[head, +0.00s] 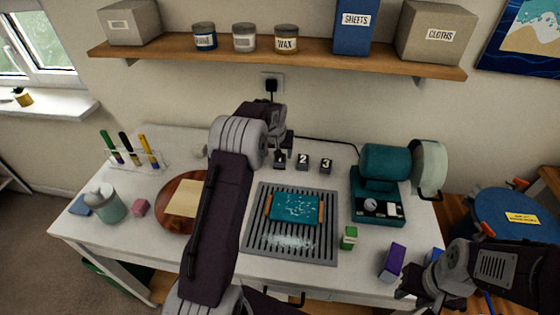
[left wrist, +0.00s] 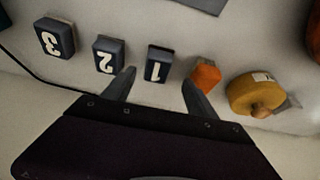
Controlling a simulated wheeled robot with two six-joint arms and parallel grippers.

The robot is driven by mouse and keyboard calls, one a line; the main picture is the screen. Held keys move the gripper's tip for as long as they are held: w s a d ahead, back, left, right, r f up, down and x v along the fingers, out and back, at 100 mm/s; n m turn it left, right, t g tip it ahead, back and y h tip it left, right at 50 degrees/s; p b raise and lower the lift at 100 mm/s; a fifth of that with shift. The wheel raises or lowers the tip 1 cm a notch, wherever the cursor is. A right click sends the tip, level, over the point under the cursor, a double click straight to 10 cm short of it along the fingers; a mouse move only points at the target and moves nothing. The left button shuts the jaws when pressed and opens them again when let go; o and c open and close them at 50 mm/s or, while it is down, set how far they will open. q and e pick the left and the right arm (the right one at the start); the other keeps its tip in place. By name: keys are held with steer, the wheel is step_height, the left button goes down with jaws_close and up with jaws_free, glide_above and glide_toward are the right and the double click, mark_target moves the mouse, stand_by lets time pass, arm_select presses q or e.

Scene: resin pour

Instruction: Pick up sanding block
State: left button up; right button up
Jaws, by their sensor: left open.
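My left gripper (head: 283,150) hangs over the back of the white table.
A grooved grey tray (head: 328,250) holds a teal board (head: 294,208). A teal machine (head: 385,165) stands right of it. A round wooden board (head: 172,222), jar (head: 106,204) and pen rack (head: 135,159) are left. A yellow round item (left wrist: 250,92) lies beside the orange block. A shelf (head: 285,54) runs above.

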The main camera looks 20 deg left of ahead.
mark_target(280, 161)
arm_select(q)
steer(key=x, duration=0.4)
steer(key=shift+w+d+f+p, duration=0.1)
steer(key=shift+d+f+p, duration=0.2)
steer(key=shift+f+p, duration=0.15)
steer(key=shift+w+f, duration=0.1)
steer(key=shift+f, duration=0.05)
steer(key=shift+c, duration=0.9)
steer(key=shift+r, duration=0.2)
steer(key=c, duration=0.5)
jaws_close()
steer(key=shift+r, duration=0.1)
